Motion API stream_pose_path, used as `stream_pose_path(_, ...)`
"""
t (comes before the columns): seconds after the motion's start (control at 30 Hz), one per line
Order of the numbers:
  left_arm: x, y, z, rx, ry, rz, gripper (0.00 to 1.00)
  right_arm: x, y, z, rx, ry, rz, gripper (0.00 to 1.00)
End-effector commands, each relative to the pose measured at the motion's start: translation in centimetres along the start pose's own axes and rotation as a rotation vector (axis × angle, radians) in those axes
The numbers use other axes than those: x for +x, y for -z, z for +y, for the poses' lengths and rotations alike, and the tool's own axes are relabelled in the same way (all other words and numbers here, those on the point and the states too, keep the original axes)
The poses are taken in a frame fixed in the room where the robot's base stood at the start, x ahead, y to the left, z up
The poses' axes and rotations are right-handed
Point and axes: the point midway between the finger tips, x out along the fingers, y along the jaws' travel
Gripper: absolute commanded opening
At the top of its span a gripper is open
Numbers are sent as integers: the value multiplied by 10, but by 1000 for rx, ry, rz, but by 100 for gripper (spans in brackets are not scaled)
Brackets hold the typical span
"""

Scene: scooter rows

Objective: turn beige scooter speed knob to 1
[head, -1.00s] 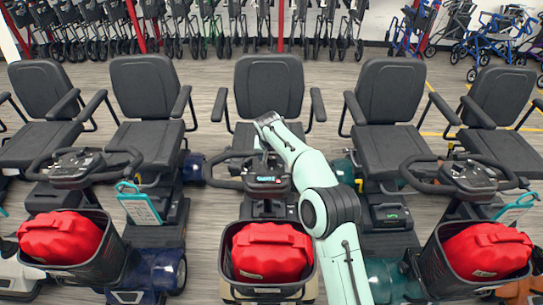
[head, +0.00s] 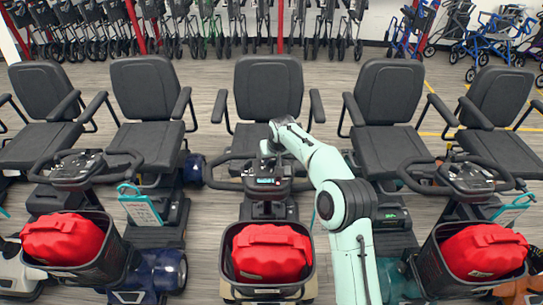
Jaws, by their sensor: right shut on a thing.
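The middle scooter is the beige one; its pale body (head: 228,292) shows under the front basket. Its dark handlebar console (head: 266,183) has a small lit display. My right gripper (head: 267,157) is at the far side of this console, low over it. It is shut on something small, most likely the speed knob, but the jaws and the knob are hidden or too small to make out. The knob's setting cannot be read. My left gripper is not in view.
A red bag (head: 271,253) sits in the beige scooter's basket (head: 228,262). A blue scooter (head: 158,270) stands to the left and another scooter (head: 466,178) to the right, both close. The beige scooter's seat (head: 268,87) is behind the console. Folded walkers line the back.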

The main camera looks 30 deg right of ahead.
Motion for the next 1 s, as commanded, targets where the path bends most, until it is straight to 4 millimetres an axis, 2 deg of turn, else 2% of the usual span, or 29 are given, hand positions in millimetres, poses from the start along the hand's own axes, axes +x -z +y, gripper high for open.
stream_pose_path(0.03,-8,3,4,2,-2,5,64,-3,1,2,-32,23,-4,4)
stream_pose_path(0.6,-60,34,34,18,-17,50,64,-2,5,6,-453,284,-1,4)
stream_pose_path(1.0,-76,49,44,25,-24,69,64,1,3,7,-597,369,-2,4)
